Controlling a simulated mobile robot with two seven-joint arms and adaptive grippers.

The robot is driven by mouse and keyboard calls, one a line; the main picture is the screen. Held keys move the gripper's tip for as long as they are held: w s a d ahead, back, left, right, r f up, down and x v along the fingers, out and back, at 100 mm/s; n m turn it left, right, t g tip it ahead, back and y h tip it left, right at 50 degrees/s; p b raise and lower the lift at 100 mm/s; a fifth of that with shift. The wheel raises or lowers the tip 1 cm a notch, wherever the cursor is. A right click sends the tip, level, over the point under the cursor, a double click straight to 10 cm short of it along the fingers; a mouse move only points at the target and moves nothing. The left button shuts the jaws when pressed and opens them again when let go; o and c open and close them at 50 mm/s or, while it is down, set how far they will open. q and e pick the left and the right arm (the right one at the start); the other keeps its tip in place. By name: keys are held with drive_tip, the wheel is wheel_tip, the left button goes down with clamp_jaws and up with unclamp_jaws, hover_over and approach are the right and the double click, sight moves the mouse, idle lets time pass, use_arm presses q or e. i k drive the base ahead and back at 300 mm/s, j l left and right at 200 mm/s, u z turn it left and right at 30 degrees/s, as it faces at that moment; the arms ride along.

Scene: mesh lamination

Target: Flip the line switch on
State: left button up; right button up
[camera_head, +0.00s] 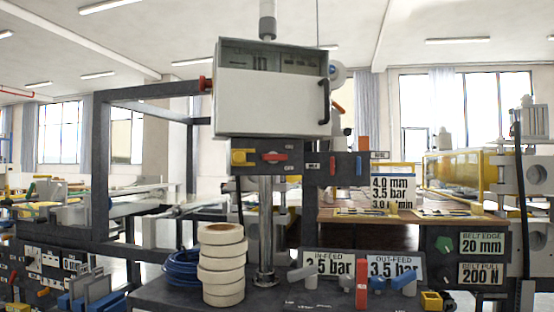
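A dark switch panel (258,168) sits just below a white and grey cabinet (270,100) at the picture's centre. It carries a red rotary handle (273,157), which lies about level. Small labels sit above and below the handle's right end, too small to read surely. A yellow block (243,157) is beside the handle on the left. I take the red handle to be the line switch, but no readable label confirms it. Neither of my grippers shows in the head view, and nothing touches the handle.
A stack of cream rolls (222,265) and a blue coil (182,268) stand on the dark bench below. A smaller panel (340,165) with red and blue parts is right of the switch.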

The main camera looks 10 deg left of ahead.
sight(272, 157)
drive_tip(key=i+l, duration=0.1)
drive_tip(key=l, duration=0.3)
drive_tip(key=i+l, duration=0.15)
drive_tip(key=l, duration=0.25)
drive_tip(key=i+l+u, duration=0.1)
drive_tip(key=l, duration=0.35)
drive_tip(key=i+l, duration=0.1)
drive_tip(key=l, duration=0.3)
